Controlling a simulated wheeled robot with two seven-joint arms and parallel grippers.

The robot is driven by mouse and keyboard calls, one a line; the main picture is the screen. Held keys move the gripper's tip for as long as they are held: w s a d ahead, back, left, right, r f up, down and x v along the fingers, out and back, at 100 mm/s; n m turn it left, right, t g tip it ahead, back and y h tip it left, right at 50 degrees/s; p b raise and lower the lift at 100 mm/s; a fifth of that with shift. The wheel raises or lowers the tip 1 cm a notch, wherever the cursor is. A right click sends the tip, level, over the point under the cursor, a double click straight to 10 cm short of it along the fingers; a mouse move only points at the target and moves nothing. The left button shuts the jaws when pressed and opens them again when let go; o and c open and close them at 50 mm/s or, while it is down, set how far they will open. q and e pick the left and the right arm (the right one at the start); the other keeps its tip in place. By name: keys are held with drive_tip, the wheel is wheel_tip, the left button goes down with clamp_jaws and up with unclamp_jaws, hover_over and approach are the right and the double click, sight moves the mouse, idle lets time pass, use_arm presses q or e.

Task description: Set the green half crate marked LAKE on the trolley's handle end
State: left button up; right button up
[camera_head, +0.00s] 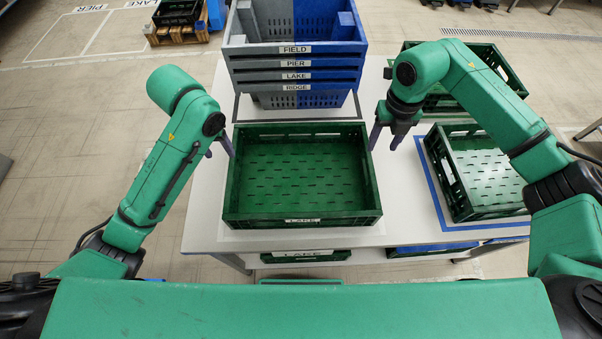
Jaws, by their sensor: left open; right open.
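A green crate (302,216) with a white LAKE label on its near wall sits empty and level on the white table, right in front of me. My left gripper (219,147) is open at the crate's far left corner, beside the left wall. My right gripper (384,138) is open just off the far right corner, outside the right wall. Neither is closed on the crate, and I cannot tell whether either touches it. A second LAKE label (302,253) shows on a green crate below the table edge, mostly hidden. I cannot clearly identify the trolley or its handle end.
A stack of grey-and-blue crates (296,62) labelled FIELD, PIER, LAKE and RIDGE stands behind the crate. Another green crate (488,212) sits at right inside a blue outline, with one more (448,103) behind it. A wooden pallet (178,35) bearing a dark crate stands far left.

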sight(234, 170)
use_arm(q)
drive_tip(key=w+f, duration=0.1)
drive_tip(key=f, duration=0.4)
drive_tip(key=w+f, duration=0.1)
drive_tip(key=f, duration=0.8)
drive_tip(key=shift+w+f, duration=0.35)
drive_tip(key=shift+w, duration=0.05)
use_arm(e)
drive_tip(key=f, duration=1.5)
drive_tip(key=shift+w, duration=0.25)
use_arm(q)
clamp_jaws()
use_arm(e)
drive_tip(key=shift+a+r, duration=0.1)
clamp_jaws()
